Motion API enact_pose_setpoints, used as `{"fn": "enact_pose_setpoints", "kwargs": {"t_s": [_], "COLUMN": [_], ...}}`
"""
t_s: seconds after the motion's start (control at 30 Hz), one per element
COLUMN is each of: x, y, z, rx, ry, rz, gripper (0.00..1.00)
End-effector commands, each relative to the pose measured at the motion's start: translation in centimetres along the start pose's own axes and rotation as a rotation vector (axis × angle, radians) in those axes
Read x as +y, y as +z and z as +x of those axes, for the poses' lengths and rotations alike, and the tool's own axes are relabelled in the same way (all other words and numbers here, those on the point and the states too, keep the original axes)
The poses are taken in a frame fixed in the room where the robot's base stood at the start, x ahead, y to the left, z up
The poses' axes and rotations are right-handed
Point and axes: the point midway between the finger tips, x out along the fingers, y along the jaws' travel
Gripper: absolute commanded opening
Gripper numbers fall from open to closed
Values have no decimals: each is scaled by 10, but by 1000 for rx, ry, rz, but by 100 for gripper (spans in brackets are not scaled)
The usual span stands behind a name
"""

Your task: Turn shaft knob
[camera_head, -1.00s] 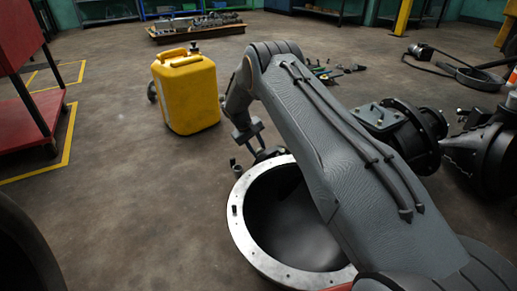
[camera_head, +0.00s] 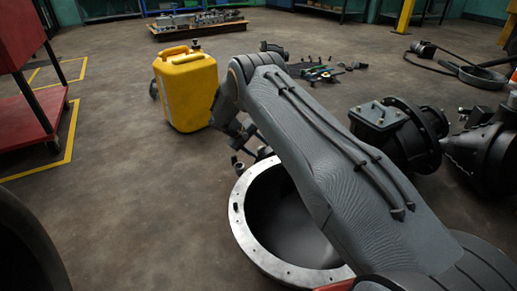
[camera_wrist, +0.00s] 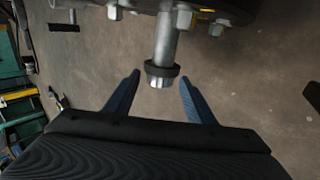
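In the wrist view, a metal shaft (camera_wrist: 166,38) hangs down from a dark bolted part at the top, with a dark ringed knob (camera_wrist: 162,76) at its end. My gripper (camera_wrist: 160,82) is open, with one blue finger on each side of the knob. Gaps show between the knob and both fingers. In the head view, my gripper (camera_head: 240,138) is small and dark behind the near rim of my arm, above the far edge of a round metal housing (camera_head: 238,222). The shaft knob cannot be made out clearly there.
A yellow jerrycan (camera_head: 187,92) stands left of my arm. A dark flanged machine part (camera_head: 400,135) lies to the right, and loose tools (camera_head: 322,74) lie behind. A red cart (camera_head: 28,105) stands at far left. Floor between cart and housing is clear.

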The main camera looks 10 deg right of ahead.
Motion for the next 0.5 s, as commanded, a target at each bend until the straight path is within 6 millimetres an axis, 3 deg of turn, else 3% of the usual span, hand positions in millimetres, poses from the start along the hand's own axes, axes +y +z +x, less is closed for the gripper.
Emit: {"fn": "enact_pose_setpoints", "kwargs": {"t_s": [0.27,0.5], "x": [1,1], "y": [0,0], "z": [-4,-30], "rx": [0,1], "ry": [0,0], "rz": [0,0], "gripper": [50,50]}}
